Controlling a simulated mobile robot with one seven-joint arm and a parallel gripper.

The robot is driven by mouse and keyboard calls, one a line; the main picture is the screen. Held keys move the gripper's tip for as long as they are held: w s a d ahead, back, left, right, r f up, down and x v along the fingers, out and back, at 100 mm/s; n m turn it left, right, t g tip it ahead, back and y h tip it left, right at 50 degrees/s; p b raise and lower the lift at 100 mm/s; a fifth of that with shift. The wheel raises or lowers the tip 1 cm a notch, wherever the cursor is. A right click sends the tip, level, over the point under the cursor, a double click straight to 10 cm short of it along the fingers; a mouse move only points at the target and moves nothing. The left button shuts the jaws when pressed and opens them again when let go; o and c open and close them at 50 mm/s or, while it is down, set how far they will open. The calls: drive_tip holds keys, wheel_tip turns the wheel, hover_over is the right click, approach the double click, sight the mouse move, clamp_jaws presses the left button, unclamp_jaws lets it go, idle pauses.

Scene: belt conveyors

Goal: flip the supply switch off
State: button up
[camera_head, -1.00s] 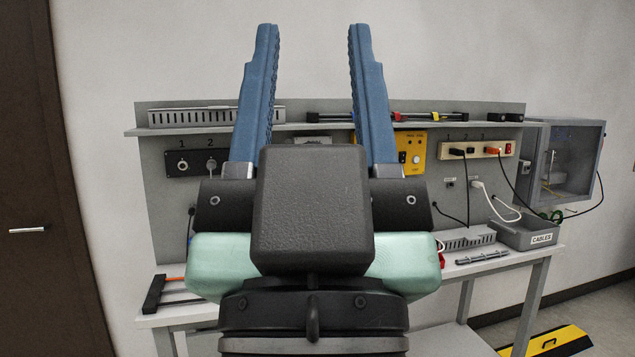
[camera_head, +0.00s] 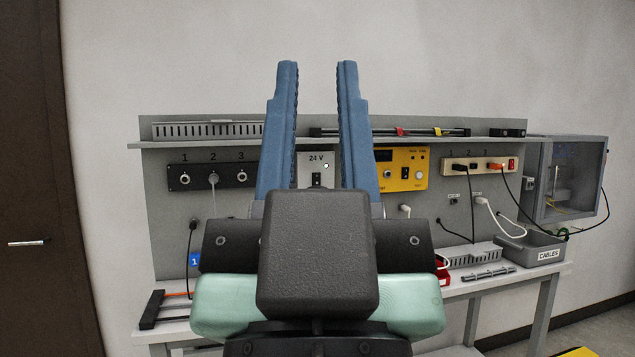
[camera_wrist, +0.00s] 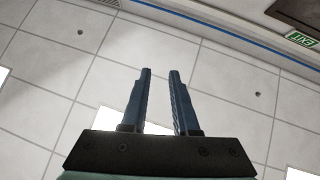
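A grey 24 V panel (camera_head: 310,163) is on the bench's back board, with a small dark switch (camera_head: 316,180) showing between my gripper's fingers. A yellow unit (camera_head: 412,158) to its right carries a dark rocker (camera_head: 405,173) and knobs. The frames do not settle which of these is the supply switch. My gripper (camera_head: 317,66) points upward in front of the board, its blue fingers parted and empty. It touches nothing that I can see. In the wrist view my gripper (camera_wrist: 160,72) shows the same gap, against the ceiling only.
A power strip (camera_head: 478,164) with plugs and hanging cables is at right. A shelf (camera_head: 500,136) juts out above. A CABLES bin (camera_head: 535,248) and a glass-fronted cabinet (camera_head: 570,185) stand at right.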

wheel_tip(320, 180, up, 9)
drive_tip(key=p, duration=0.8)
drive_tip(key=shift+r+p, duration=0.1)
drive_tip(key=shift+p, duration=0.25)
clamp_jaws()
drive_tip(key=shift+f, duration=0.2)
